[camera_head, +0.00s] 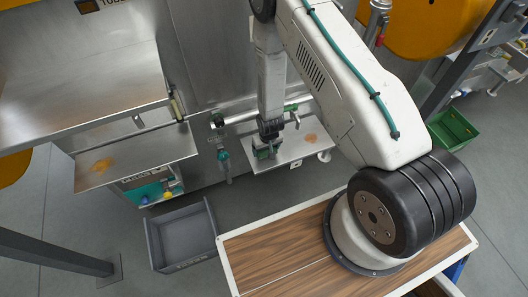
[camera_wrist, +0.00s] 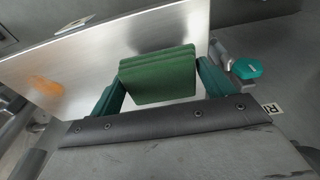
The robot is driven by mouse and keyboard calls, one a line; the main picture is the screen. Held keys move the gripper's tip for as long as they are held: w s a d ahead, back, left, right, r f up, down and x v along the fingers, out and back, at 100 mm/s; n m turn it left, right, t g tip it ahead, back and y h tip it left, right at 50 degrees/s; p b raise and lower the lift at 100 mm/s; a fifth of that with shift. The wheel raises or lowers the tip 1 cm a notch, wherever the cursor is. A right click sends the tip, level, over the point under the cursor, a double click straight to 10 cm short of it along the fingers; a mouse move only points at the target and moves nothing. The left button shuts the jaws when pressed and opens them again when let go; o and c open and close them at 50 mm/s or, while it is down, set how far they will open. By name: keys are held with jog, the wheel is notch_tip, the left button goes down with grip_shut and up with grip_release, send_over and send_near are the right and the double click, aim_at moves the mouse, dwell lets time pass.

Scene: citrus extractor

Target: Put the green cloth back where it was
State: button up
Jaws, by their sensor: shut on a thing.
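The green cloth (camera_wrist: 158,72), a folded block with stacked layers, sits between the two green fingers of my gripper (camera_wrist: 160,88) in the wrist view. My gripper is shut on it. Behind the cloth in that view is a pale metal shelf (camera_wrist: 95,68) with an orange stain. In the head view my gripper (camera_head: 264,152) points down at the left part of the small metal shelf (camera_head: 290,148). The cloth is hard to tell from the green fingers there. I cannot tell whether the cloth touches the shelf.
A teal-handled valve (camera_head: 223,156) stands close left of my gripper. A pipe with green fittings (camera_head: 245,115) runs behind it. A second stained shelf (camera_head: 135,160) is at left, above an empty grey bin (camera_head: 184,237). A wood-topped surface (camera_head: 270,262) is in front. A green crate (camera_head: 453,130) lies right.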

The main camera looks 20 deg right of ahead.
aim_at(264, 152)
jog(key=shift+w+a, duration=0.3)
jog(key=shift+w, duration=0.25)
jog(key=shift+f, duration=1.8)
jog(key=shift+f, duration=0.1)
jog(key=o, duration=1)
jog(key=shift+c, duration=0.2)
